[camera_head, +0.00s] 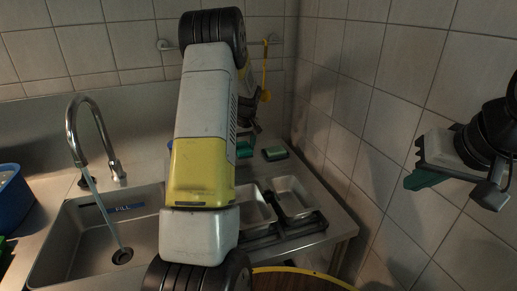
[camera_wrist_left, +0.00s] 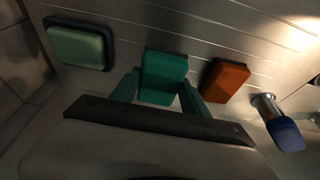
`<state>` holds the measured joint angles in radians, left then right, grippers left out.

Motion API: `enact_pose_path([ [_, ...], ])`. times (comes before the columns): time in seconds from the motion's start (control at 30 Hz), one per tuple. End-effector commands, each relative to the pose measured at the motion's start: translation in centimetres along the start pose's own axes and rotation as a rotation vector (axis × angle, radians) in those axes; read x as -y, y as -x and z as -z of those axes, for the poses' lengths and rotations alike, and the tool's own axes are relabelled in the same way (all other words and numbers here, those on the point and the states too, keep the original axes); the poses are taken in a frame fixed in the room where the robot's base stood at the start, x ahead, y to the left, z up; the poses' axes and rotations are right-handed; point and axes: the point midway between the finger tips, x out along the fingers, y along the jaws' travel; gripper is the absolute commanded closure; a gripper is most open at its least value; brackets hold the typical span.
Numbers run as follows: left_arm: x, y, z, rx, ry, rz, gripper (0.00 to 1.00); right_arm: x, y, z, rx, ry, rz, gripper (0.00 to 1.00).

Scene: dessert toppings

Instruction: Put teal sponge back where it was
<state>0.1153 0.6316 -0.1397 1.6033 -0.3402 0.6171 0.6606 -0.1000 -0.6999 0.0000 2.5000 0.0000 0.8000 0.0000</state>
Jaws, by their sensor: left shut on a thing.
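The teal sponge (camera_wrist_left: 163,78) sits between the two green fingers of my left gripper (camera_wrist_left: 160,92) in the left wrist view. My left gripper is shut on it, above or at the ridged metal surface; I cannot tell whether the sponge touches that surface. In the head view the teal sponge (camera_head: 244,149) shows only in part beside my left arm, which hides most of that gripper. My right gripper (camera_head: 422,179) is in the air at the right, near the tiled wall. Its green fingers are seen from the side, so its opening is unclear.
A pale green sponge (camera_wrist_left: 80,46) lies left of the teal one, and an orange-brown sponge (camera_wrist_left: 226,80) lies right of it. A blue-ended metal item (camera_wrist_left: 287,135) is further right. The sink (camera_head: 90,248) has running water from the faucet (camera_head: 72,130). Metal trays (camera_head: 292,197) stand right of my arm.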

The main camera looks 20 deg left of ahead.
Motion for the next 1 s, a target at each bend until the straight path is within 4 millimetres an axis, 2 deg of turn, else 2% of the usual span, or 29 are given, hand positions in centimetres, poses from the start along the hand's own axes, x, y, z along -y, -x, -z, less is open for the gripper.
enact_pose_path([
  [0.17, -0.4, -0.7, 0.4, 0.001, 0.000, 0.000, 0.91, 0.0, 0.0, 0.0, 0.000, 0.000, 0.000, 1.00],
  [0.4, -0.3, -3.5, -0.6, 0.002, 0.000, 0.000, 0.91, 0.0, 0.0, 0.0, 0.000, 0.000, 0.000, 1.00],
  [0.77, -0.3, -3.9, -0.7, 0.001, 0.000, 0.000, 0.91, 0.0, 0.0, 0.0, 0.000, 0.000, 0.000, 1.00],
  [0.8, -0.3, -3.9, -0.6, 0.000, 0.000, -0.001, 0.41, 0.0, 0.0, 0.0, 0.000, 0.000, 0.000, 1.00],
  [0.9, -0.3, -3.8, -0.6, 0.000, 0.000, -0.001, 0.25, 0.0, 0.0, 0.0, 0.000, 0.000, 0.000, 1.00],
  [1.0, -0.3, -3.8, -0.6, 0.000, 0.000, -0.001, 0.25, 0.0, 0.0, 0.0, 0.000, 0.000, 0.000, 1.00],
])
